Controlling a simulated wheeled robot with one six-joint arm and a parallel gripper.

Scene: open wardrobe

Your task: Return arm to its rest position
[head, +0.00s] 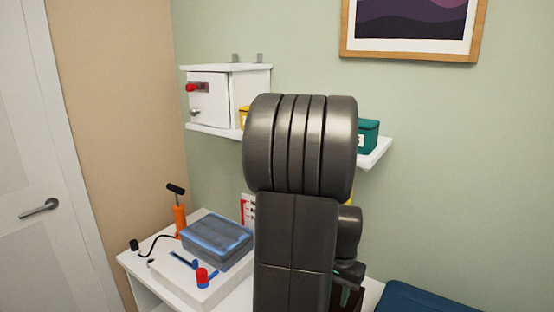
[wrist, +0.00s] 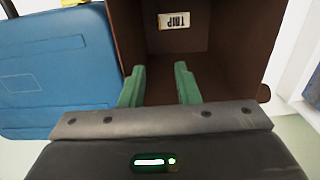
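My arm (head: 295,230) stands large and dark in the middle of the head view and hides part of the shelf and the white cabinet. My gripper (wrist: 158,85) shows two green fingers set apart in the wrist view, with nothing between them. The fingers are at the open front of a brown box (wrist: 193,65) with a "TRIP" label (wrist: 174,20) inside. I cannot tell whether they touch the box. In the head view only a bit of green finger shows beside the arm at the lower right.
A blue case (wrist: 58,70) is left of the brown box; a blue case (head: 425,298) shows at the lower right of the head view. A shelf (head: 375,155) holds a teal box (head: 368,136).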

